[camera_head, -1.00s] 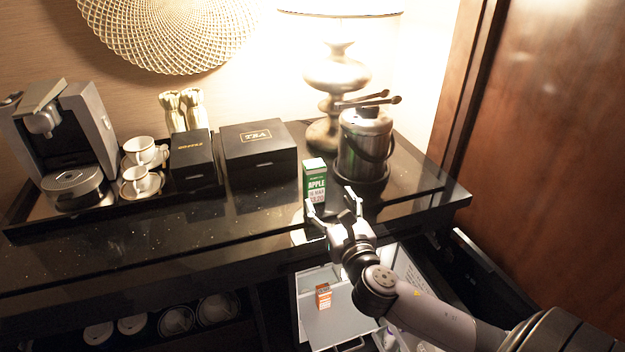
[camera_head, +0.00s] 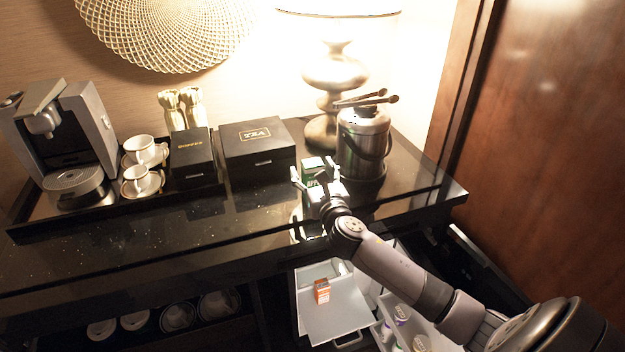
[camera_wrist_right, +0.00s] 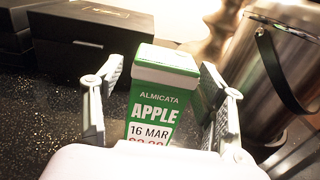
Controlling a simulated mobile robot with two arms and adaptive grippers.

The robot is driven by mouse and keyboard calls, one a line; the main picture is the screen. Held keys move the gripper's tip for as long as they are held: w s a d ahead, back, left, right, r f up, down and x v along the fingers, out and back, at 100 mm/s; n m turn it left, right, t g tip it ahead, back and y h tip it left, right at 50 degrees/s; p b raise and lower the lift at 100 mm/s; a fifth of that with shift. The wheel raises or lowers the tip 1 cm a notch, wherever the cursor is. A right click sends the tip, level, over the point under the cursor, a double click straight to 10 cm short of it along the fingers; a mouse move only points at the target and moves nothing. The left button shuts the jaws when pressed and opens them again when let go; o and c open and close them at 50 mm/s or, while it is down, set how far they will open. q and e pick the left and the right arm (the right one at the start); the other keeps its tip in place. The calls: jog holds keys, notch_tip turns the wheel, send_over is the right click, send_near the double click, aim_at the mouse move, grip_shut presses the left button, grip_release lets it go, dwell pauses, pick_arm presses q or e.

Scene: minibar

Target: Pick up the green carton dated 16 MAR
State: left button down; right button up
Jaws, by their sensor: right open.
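The green carton (camera_head: 312,166) with a white top stands upright on the black counter, left of the metal ice bucket. In the right wrist view the carton (camera_wrist_right: 160,100) reads "ALMICATA APPLE" and "16 MAR"; its lower part is hidden behind my gripper's body. My right gripper (camera_head: 314,175) is open at the carton. In the right wrist view one finger is on each side of the carton, with a visible gap on the left and a smaller one on the right. My left gripper is not in view.
The ice bucket (camera_head: 363,145) with tongs on top stands close at the right. The tea box (camera_head: 258,152) is behind left. An orange carton (camera_head: 321,291) sits in an open drawer below. The counter's left front is clear.

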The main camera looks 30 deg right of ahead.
jog(key=shift+s, duration=0.1)
jog(key=shift+c, duration=0.5)
jog(key=c, duration=1.2)
jog(key=shift+r, duration=0.1)
jog(key=shift+c, duration=0.6)
